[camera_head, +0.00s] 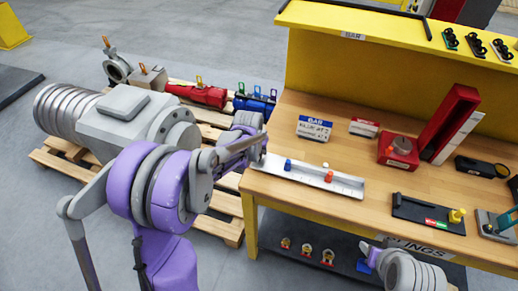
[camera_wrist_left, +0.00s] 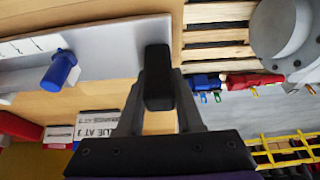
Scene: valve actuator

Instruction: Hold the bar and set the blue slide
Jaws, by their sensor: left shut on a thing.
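The bar (camera_head: 312,178) is a long pale metal channel lying on the wooden workbench. The blue slide (camera_head: 288,164) stands on it left of the middle, and an orange slide (camera_head: 329,176) stands farther right. In the left wrist view the blue slide (camera_wrist_left: 60,70) rises from the bar (camera_wrist_left: 110,50), left of the fingers. My left gripper (camera_head: 258,150) is at the bar's left end, shut on it; the fingers (camera_wrist_left: 158,78) overlap that end and hide part of it. My right gripper is not seen; only part of my right arm shows at the lower right.
A white card with a blue BAR label (camera_head: 314,127) stands behind the bar. A red block (camera_head: 398,152), a tall red holder (camera_head: 452,120) and a black tray (camera_head: 428,212) are to the right. Pallets with valve parts (camera_head: 200,95) lie left of the bench.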

